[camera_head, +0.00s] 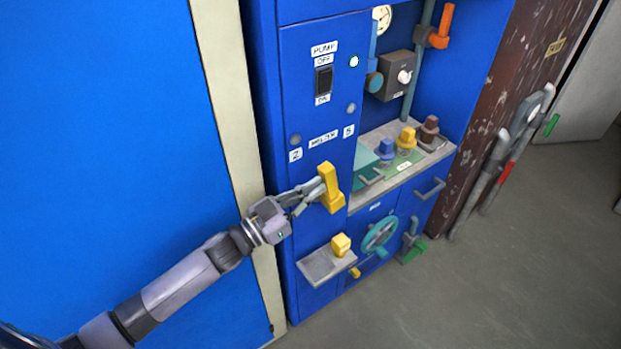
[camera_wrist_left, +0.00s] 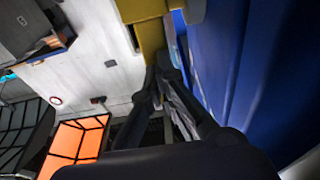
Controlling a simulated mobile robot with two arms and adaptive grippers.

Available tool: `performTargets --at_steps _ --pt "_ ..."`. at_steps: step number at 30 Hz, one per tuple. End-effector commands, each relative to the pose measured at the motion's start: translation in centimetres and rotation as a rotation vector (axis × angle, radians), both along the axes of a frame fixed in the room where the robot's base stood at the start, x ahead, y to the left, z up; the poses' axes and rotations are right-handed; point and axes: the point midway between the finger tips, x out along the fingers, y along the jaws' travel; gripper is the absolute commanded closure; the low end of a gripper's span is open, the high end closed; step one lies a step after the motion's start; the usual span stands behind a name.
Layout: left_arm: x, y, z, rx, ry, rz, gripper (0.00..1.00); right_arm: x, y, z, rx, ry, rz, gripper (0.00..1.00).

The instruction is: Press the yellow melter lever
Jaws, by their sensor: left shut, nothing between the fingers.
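The yellow melter lever (camera_head: 331,188) stands out from the blue panel (camera_head: 312,100), below the small "melter" label. It looks upright, with a thicker block at its lower end. My left gripper (camera_head: 318,189) is shut and empty at the lever's left side. Its fingertips are at the lever or touching it; I cannot tell which. In the left wrist view the yellow lever (camera_wrist_left: 153,45) rises just beyond the closed fingers (camera_wrist_left: 163,75), close to the blue panel. My right gripper is in neither view.
A grey shelf (camera_head: 318,267) with a yellow block (camera_head: 341,244) juts out below the lever. A teal handwheel (camera_head: 379,236) is to its right. A counter (camera_head: 385,190) holds blue, yellow and brown pieces. The grey floor (camera_head: 480,290) in front is clear.

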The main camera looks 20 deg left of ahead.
Motion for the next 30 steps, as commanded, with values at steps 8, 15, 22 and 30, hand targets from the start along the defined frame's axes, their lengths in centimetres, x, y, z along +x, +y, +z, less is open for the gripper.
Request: performTargets --at_steps 8,15,22,30 --pt "0.9 -0.6 1.8 0.089 0.111 -0.001 1.0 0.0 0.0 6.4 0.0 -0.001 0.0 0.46" --pt "2.0 -1.5 1.9 0.093 0.118 0.001 1.0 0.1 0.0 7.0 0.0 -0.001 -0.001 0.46" --pt "3.4 -2.6 2.3 0.094 0.116 0.0 1.0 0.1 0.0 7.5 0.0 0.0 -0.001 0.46" --pt "4.8 -3.7 2.2 0.093 0.118 0.0 1.0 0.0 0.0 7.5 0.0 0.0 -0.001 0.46"
